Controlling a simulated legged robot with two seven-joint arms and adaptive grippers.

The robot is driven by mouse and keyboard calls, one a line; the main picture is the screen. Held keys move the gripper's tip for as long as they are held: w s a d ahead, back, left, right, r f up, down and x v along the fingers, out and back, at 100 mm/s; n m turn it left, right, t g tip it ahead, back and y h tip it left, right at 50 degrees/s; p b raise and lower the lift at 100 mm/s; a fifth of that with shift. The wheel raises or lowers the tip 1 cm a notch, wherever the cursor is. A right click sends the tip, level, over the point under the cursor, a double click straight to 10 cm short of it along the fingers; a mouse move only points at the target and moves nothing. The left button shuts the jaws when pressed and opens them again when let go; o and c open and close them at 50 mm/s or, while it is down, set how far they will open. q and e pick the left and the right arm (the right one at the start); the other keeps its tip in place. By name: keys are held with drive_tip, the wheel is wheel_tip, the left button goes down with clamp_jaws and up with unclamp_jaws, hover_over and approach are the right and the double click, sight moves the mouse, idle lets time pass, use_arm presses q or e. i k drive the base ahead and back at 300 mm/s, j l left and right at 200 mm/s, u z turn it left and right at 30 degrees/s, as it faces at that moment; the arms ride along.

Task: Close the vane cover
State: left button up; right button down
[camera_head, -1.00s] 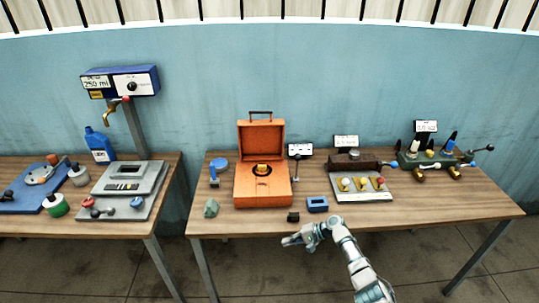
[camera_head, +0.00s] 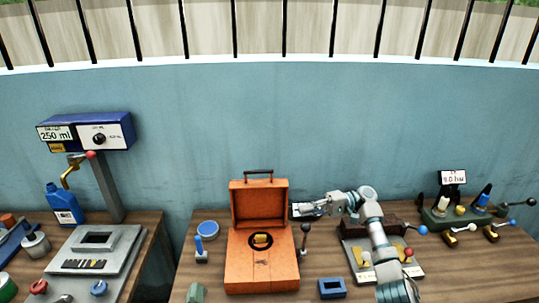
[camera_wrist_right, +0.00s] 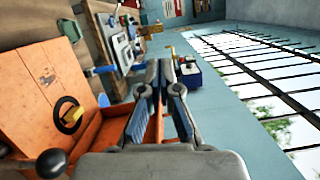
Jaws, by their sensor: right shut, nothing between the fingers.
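An orange box (camera_head: 262,272) stands on the table, with a yellow piece in a dark ring in its top; the piece shows in the right wrist view (camera_wrist_right: 70,116). Its hinged cover (camera_head: 258,204) stands upright and open at the back, with a dark handle on top. My right gripper (camera_head: 300,209) is shut and empty just right of the cover. Whether it touches the cover cannot be told. In the right wrist view my fingers (camera_wrist_right: 166,75) are in front, with part of the orange cover behind them. My left gripper is not in view.
A lever with a dark knob (camera_head: 306,228) stands right of the box, below my gripper; its knob is close in the right wrist view (camera_wrist_right: 52,163). A blue frame (camera_head: 332,287) lies at the front right. A blue-topped item (camera_head: 207,230) stands left. The wall is behind.

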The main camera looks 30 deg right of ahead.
sight(257, 203)
drive_tip(key=i+l, duration=0.3)
drive_tip(key=i, duration=0.15)
drive_tip(key=i+l, duration=0.3)
drive_tip(key=i, duration=0.1)
